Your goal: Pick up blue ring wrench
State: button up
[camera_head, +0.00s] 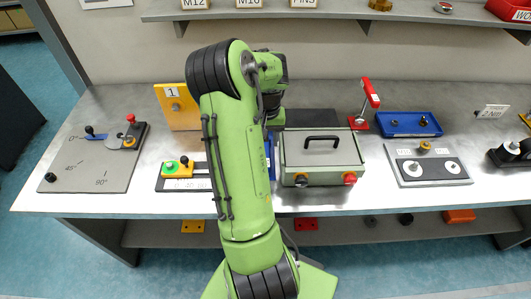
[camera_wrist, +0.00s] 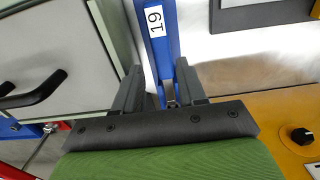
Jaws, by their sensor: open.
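The blue ring wrench (camera_wrist: 161,52), with a white label reading 19, stands out in the wrist view. It runs from the top edge down between the two fingers of my gripper (camera_wrist: 159,84). The fingers are open, one on each side of the blue handle, and I cannot tell whether either touches it. The ring end is not visible in the wrist view. In the head view, a narrow blue strip of it (camera_head: 271,160) shows between my green arm and the box; the rest, and my fingers, are hidden behind my arm.
The box with a black handle (camera_head: 322,150) stands close on the right. An orange panel marked 1 (camera_head: 178,105) and a slider plate (camera_head: 180,172) are on the left. A red lever (camera_head: 371,92) and blue tray (camera_head: 409,124) are farther right. A shelf (camera_head: 330,12) hangs above.

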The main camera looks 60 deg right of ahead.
aim_at(266, 145)
notch_tip(266, 145, down, 7)
jog(key=shift+w+a+b, duration=0.1)
jog(key=shift+w+b, duration=0.05)
jog(key=shift+b, duration=0.35)
jog(key=shift+r, duration=0.1)
grip_shut()
